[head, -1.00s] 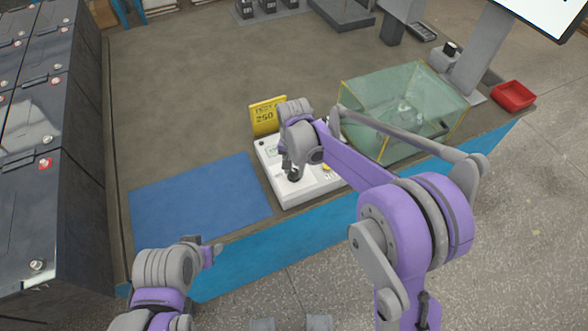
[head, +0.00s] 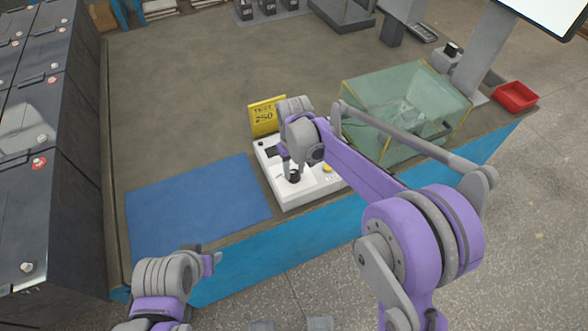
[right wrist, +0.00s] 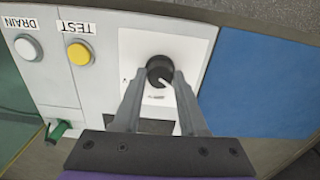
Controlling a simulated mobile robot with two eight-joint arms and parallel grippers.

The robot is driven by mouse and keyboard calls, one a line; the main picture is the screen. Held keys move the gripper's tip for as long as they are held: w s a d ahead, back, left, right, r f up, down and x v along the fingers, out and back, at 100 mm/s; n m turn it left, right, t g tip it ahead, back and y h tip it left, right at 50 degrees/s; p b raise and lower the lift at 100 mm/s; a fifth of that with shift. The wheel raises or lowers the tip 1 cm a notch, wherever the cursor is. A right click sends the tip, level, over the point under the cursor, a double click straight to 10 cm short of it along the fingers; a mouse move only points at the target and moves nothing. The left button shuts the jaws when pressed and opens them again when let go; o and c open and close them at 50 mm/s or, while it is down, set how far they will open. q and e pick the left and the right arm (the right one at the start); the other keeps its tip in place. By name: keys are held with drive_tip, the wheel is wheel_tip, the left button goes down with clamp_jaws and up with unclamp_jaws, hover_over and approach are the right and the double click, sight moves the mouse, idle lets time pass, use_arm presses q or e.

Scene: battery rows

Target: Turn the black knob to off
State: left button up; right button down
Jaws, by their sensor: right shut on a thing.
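The black knob (right wrist: 160,72) sits on a white plate of the white tester box (head: 312,188), with a pale pointer mark on its top. My right gripper (right wrist: 160,78) is shut on the knob, one finger on each side, in the right wrist view. In the head view the knob (head: 294,176) shows under my right gripper (head: 292,168). The pointer slants toward the lower right in the wrist view; the labels by it are too small to read. My left gripper (head: 208,258) is at the lower left, near the table's front edge, away from the box; its jaws are unclear.
A yellow button (right wrist: 80,52) marked TEST and a white button (right wrist: 28,47) marked DRAIN are beside the knob. A yellow sign (head: 264,116) stands behind the box. A blue mat (head: 195,200) is left, a clear green-tinted enclosure (head: 405,105) right. Batteries (head: 30,180) line the left.

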sight(294, 173)
drive_tip(key=shift+n, duration=0.3)
drive_tip(key=shift+c, duration=2.2)
unclamp_jaws()
wheel_tip(294, 173, up, 11)
drive_tip(key=shift+p, duration=0.3)
